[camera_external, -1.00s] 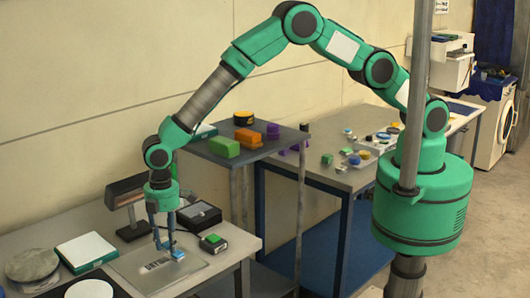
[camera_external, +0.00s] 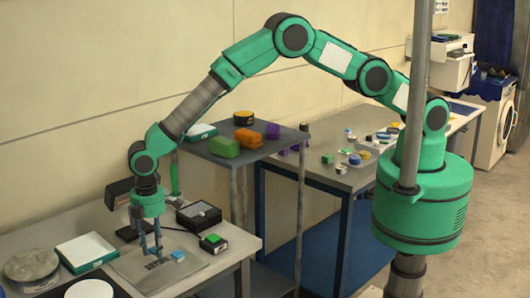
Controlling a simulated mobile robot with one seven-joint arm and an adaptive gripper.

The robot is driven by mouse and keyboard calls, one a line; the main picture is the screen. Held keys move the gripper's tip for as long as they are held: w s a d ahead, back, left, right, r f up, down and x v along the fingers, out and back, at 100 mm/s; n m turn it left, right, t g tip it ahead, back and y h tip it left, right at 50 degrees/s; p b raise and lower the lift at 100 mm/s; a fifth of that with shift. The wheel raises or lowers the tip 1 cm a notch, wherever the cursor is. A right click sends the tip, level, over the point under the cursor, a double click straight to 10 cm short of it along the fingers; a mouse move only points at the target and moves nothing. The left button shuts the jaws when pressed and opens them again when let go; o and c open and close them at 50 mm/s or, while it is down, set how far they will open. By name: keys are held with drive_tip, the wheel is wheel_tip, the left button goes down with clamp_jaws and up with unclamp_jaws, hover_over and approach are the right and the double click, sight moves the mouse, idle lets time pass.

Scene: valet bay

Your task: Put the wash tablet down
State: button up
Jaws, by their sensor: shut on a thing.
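My gripper (camera_external: 151,256) points down, low over the grey plate at the front left. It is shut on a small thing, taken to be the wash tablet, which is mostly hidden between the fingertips. I cannot tell whether it touches the plate. A small light-blue block (camera_external: 177,255) lies on the right part of the grey plate (camera_external: 185,270), apart from my fingers and to their right. A dark printed mark on the plate is partly covered by the fingertips.
A green-topped dark box (camera_external: 213,243) and a black-framed tray (camera_external: 199,215) stand right of the plate. A white-topped green box (camera_external: 86,251), a round tin (camera_external: 31,264) and a white disc (camera_external: 89,290) stand left. A dark lamp-like device stands behind my gripper.

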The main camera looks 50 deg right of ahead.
sight(154, 248)
drive_tip(key=shift+f, duration=1.35)
drive_tip(key=shift+f, duration=0.15)
drive_tip(key=o, duration=1)
wheel_tip(154, 248, up, 12)
drive_tip(key=shift+r+b, duration=0.2)
drive_tip(key=shift+b, duration=0.1)
